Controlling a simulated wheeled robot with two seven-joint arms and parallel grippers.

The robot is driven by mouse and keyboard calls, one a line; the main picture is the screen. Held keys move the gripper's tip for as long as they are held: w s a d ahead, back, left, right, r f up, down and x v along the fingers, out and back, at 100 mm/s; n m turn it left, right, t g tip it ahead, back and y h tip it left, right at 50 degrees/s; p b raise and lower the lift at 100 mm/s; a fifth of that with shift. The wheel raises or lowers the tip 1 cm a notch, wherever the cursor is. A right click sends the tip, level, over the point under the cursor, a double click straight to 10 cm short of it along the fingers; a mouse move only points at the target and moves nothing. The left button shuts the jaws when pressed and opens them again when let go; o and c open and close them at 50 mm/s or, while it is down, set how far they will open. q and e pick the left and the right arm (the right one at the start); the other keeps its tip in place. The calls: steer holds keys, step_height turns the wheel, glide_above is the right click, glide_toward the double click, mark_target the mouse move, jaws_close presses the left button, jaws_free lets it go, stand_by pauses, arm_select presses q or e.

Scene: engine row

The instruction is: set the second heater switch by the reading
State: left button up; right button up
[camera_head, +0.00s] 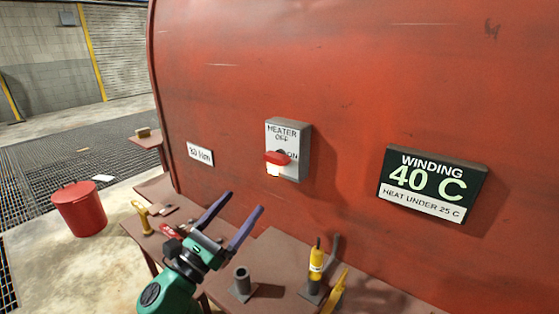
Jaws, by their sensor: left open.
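The reading panel (432,185) to the right shows WINDING 40 C and HEAT UNDER 25 C. My left gripper (244,202) is open and empty, below and left of the switch and apart from it. My right gripper is not in view.
The red casing (350,60) fills the wall ahead; a small label plate (200,154) is left of the switch. Below, a brown bench (270,250) holds a grey cylinder (242,282), a yellow tool (316,262) and small items. A red bucket (79,210) stands on the floor.

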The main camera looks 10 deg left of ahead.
mark_target(274, 163)
arm_select(q)
steer(key=p+x, duration=0.2)
steer(key=x, duration=0.4)
steer(key=p+x, duration=0.2)
steer(key=x, duration=0.5)
steer(key=shift+s+r+p, duration=0.1)
steer(key=shift+r+p, duration=0.15)
steer(key=shift+p, duration=0.1)
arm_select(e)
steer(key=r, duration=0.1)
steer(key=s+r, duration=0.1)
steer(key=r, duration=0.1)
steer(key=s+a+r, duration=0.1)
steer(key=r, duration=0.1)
arm_select(q)
steer(key=shift+f, duration=0.1)
steer(key=c, duration=1.1)
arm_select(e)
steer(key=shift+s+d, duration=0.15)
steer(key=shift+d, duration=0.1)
